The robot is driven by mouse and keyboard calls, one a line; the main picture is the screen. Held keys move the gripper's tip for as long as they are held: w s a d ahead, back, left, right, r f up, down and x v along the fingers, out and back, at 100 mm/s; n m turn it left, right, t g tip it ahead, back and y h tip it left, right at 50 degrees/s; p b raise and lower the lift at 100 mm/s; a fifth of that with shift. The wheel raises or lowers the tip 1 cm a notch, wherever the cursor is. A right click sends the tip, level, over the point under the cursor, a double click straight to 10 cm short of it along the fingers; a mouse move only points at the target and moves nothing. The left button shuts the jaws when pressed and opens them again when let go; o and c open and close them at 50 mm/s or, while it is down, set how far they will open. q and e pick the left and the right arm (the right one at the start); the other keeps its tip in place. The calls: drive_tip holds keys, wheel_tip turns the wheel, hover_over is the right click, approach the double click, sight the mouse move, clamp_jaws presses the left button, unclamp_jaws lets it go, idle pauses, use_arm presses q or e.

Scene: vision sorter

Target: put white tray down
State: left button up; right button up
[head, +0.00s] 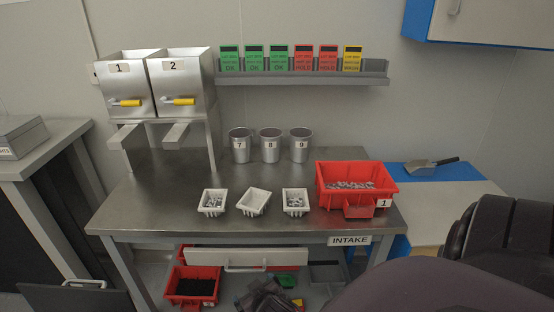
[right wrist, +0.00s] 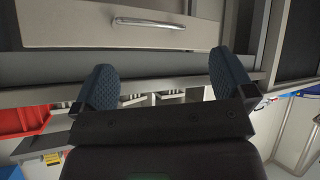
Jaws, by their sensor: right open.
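Three small white trays stand in a row on the steel table (head: 150,210). The left white tray (head: 212,213) and the right white tray (head: 295,212) hold small metallic parts. My left gripper is in neither view.
A red bin (head: 325,198) of parts stands at the table's right. Metal cups (head: 270,147) stand behind the trays. Two numbered dispensers (head: 160,85) stand at the back left. A drawer (head: 240,259) and another red bin (head: 192,272) are below. The table's front left is clear.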

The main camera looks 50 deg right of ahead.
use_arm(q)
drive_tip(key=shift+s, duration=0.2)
use_arm(e)
drive_tip(key=s+a+f+n+t+y, duration=0.1)
drive_tip(key=s+a+n+y, duration=0.2)
drive_tip(key=s, duration=0.8)
drive_tip(key=shift+s+a+t+y, duration=0.2)
drive_tip(key=shift+a+t+y, duration=0.1)
drive_tip(key=shift+a+y, duration=0.3)
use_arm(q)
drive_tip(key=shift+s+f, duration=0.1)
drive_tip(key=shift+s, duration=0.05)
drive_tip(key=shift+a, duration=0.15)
use_arm(e)
drive_tip(key=shift+a, duration=0.15)
